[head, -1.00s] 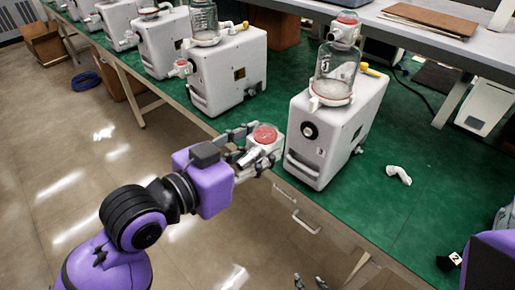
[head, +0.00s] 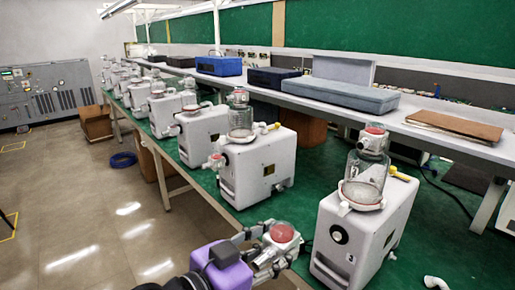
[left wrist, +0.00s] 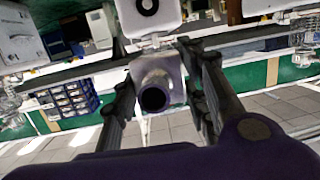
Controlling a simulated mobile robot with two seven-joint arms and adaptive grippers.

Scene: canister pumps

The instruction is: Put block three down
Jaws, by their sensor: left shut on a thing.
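The block (head: 282,236), a white body with a clear-rimmed red top, is in my left gripper (head: 268,252). The gripper is shut on it, left of the pump marked 3 (head: 352,262) and near the bench's front edge. In the left wrist view the block (left wrist: 172,75) shows a round dark port, with a finger on each side of it. The block appears held up, but its exact height over the bench is hard to tell. The pump marked 3 carries a glass jar (head: 366,178) with its own red-topped block (head: 374,139). My right gripper is not in view.
Several similar white pumps (head: 200,135) stand in a row along the green bench top. A white elbow pipe (head: 437,283) lies right of the pump marked 3. Green surface (head: 240,212) shows left of that pump. A raised shelf (head: 440,130) runs behind.

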